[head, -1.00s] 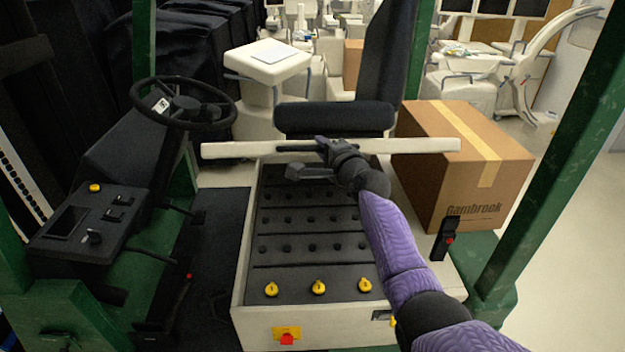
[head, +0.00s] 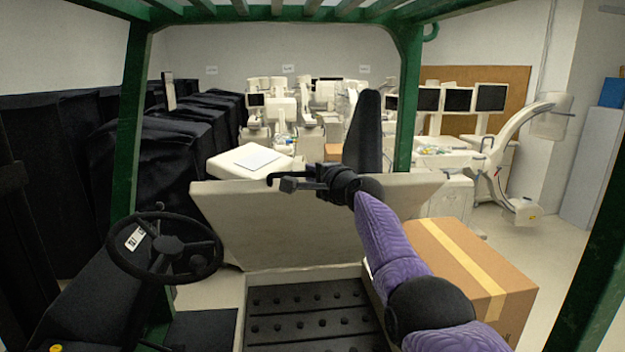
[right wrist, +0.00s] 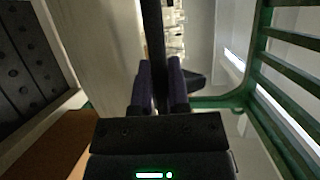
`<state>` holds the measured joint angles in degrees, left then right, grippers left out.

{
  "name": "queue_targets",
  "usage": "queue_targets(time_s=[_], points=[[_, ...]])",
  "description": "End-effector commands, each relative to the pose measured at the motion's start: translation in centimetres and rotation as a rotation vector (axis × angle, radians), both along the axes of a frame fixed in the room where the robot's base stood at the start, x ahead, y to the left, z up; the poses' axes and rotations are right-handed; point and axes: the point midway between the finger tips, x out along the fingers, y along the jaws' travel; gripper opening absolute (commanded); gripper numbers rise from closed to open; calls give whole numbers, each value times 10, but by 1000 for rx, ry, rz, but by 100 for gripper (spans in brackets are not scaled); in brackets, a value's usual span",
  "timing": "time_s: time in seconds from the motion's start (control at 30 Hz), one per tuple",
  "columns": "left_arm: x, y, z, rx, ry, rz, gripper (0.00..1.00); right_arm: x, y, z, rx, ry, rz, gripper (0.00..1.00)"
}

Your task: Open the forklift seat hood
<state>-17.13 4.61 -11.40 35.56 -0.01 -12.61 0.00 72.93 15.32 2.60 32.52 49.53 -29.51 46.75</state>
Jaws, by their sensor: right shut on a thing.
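The forklift seat hood (head: 275,225) is tilted up, its broad beige underside facing me, with the black seat back (head: 363,140) rising behind its top edge. The compartment beneath it is open and shows a dark studded battery top (head: 310,315). My right gripper (head: 302,184) is at the hood's top edge. In the right wrist view its two fingers (right wrist: 158,88) are closed on a dark bar at that edge, and the beige panel (right wrist: 100,50) lies to the left. The exact grip point is partly hidden. My left gripper is not in view.
The steering wheel (head: 165,248) stands at the left, and a green post (head: 128,130) rises behind it. A cardboard box (head: 465,270) sits right of the compartment. Green roof bars (head: 250,10) are overhead. Black covered carts (head: 180,140) and medical machines stand behind.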

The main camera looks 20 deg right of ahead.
Motion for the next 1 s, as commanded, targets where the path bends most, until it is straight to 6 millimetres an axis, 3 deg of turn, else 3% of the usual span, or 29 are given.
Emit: queue_targets(time_s=[0.43,0.47,0.6,0.63,1.0], points=[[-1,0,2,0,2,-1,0,1,0,0,-2,7,1,0],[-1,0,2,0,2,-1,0,1,0,0,-2,7,1,22],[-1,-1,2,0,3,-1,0,0,0,0,-1,5,1,52],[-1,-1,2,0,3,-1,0,1,0,0,-1,5,1,55],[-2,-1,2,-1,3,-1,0,0,0,1,0,4,1,55]])
